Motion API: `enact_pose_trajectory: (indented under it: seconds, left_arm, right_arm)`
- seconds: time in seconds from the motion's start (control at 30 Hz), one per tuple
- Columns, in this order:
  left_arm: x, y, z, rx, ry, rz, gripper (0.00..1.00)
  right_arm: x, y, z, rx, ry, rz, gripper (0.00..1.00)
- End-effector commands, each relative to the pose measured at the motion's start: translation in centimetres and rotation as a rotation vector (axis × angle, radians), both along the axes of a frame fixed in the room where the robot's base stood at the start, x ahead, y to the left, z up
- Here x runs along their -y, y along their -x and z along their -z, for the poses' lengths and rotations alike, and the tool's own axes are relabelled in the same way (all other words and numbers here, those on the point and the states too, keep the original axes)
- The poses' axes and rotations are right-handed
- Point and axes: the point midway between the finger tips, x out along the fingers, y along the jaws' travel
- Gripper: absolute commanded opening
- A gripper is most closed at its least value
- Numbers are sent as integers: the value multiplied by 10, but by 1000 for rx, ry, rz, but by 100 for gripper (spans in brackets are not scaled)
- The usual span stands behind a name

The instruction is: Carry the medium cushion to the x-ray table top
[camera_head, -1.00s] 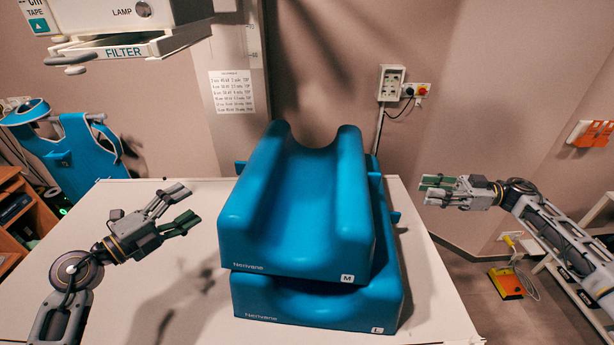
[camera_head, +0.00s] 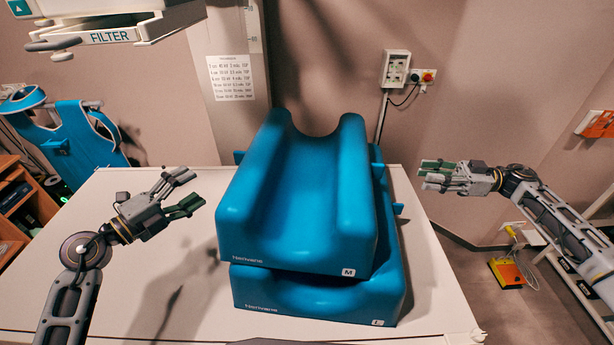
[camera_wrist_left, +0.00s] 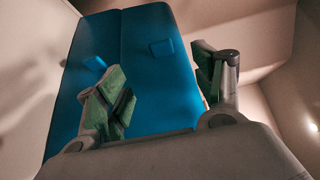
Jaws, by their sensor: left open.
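The medium cushion (camera_head: 290,230), blue with a long trough and an "M" label, lies on top of the large cushion (camera_head: 300,293), marked "L". Both rest on the white table top (camera_head: 130,225). My left gripper (camera_head: 190,190) is open and empty, left of the medium cushion and apart from it. In the left wrist view its fingers (camera_wrist_left: 165,90) are spread with blue cushion surface (camera_wrist_left: 150,55) beyond them. My right gripper (camera_head: 428,174) is to the right of the cushions, apart from them, with its fingers seen nearly edge-on.
A filter housing (camera_head: 110,30) hangs at the upper left. A blue apron-like item (camera_head: 75,140) hangs on a stand at the far left, near a wooden shelf (camera_head: 25,195). A yellow-orange box (camera_head: 507,273) is on the floor at right. The table left of the cushions is clear.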

Motion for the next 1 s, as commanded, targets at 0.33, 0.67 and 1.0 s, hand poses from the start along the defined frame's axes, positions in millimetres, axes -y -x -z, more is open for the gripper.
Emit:
enact_pose_trajectory:
  seconds: [0.33, 0.67, 1.0]
  left_arm:
    - [15, -22, 0, 1, 1, 1, 68]
    - [29, -45, 0, 1, 1, 0, 68]
    - [44, -68, 0, 1, 1, 0, 68]
  right_arm:
    - [-27, -1, 0, 1, -1, -3, 38]
    - [-54, -2, 0, 0, -2, -3, 38]
    - [-81, -4, 0, 0, -2, -2, 38]
